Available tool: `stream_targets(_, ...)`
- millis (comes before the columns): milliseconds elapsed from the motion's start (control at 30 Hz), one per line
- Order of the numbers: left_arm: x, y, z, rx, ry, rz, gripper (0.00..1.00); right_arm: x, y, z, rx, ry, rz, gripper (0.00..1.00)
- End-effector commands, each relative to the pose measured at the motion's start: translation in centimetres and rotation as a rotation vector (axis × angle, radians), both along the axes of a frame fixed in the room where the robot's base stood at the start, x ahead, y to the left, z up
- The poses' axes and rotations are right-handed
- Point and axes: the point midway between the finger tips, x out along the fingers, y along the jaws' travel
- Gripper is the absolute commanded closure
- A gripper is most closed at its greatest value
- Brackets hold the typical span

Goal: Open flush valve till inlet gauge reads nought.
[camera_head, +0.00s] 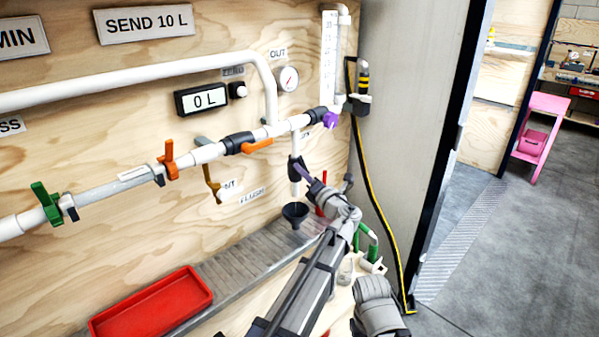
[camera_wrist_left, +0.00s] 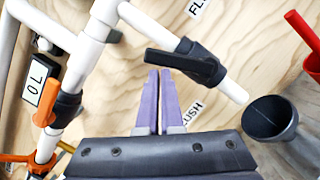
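The flush valve (camera_head: 295,168) is a black body on a short white pipe that drops from the main line. It also shows in the left wrist view (camera_wrist_left: 205,62), with a black lever (camera_wrist_left: 172,64) slanted to its pipe. My left gripper (camera_head: 305,173) has purple fingers at the valve. In the left wrist view its fingertips (camera_wrist_left: 159,72) are together at the lever's edge; I cannot tell if they touch it. A round gauge (camera_head: 289,78) labelled OUT is visible, needle too small to read. No inlet gauge is visible.
A dark funnel (camera_head: 295,212) stands below the flush outlet, with a red handle (camera_head: 321,207) nearby. Orange (camera_head: 168,160) and green (camera_head: 47,203) valve handles sit along the pipe. A display (camera_head: 202,99) reads 0 L. A red tray (camera_head: 155,304) lies lower left.

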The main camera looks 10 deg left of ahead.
Motion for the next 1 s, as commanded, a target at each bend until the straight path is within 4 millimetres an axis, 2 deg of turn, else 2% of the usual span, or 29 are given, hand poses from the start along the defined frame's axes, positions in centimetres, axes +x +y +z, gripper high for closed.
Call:
stream_targets(300,0.54,-0.38,0.67,0.0,-0.001,-0.001,1.0,0.0,0.0,0.65,0.0,0.0,0.0,0.5)
stream_targets(1000,0.59,-0.44,0.71,0.0,-0.001,-0.002,1.0,0.0,0.0,0.7,0.0,0.0,0.0,0.5)
